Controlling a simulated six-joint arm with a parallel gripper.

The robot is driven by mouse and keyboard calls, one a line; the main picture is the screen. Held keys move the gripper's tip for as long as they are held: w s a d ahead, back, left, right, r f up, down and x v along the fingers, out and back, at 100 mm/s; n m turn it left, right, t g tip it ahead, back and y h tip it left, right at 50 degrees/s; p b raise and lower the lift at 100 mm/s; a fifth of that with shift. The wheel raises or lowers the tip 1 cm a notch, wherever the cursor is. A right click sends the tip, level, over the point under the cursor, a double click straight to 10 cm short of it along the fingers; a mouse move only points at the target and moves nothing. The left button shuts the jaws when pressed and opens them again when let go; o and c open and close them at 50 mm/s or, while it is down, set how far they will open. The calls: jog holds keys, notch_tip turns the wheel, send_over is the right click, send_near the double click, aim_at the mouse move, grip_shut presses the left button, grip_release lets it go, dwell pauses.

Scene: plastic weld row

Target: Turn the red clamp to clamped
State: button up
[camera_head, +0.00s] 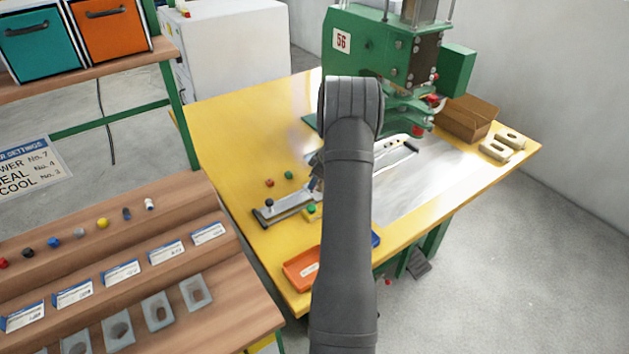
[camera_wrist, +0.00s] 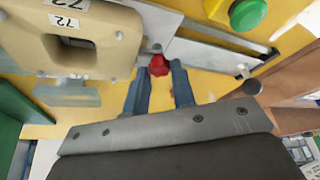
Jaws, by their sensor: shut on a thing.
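In the wrist view the red clamp's knob (camera_wrist: 158,66) shows as a small red piece at the fingertips, beside a beige block marked 72 (camera_wrist: 105,30). My gripper (camera_wrist: 161,72) has its two blue-grey fingers on either side of the red piece and is shut on it. The rest of the clamp is mostly hidden, so its turned position cannot be told. In the head view my arm covers the clamp, and only a bit of my gripper (camera_head: 316,178) shows at the arm's left edge.
The yellow table (camera_head: 225,125) carries a metal fixture bar (camera_head: 290,202) with a dark knob. A green press (camera_head: 375,50) stands behind. An orange tray (camera_head: 302,268) is at the near edge. A cardboard box (camera_head: 465,120) and beige blocks (camera_head: 497,149) lie right. The table's back left is clear.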

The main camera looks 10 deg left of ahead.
dwell(0.3)
jog(key=o, duration=1)
jog(key=v, duration=0.8)
jog(key=shift+a, duration=0.1)
jog(key=x, duration=0.8)
jog(key=shift+s, duration=0.1)
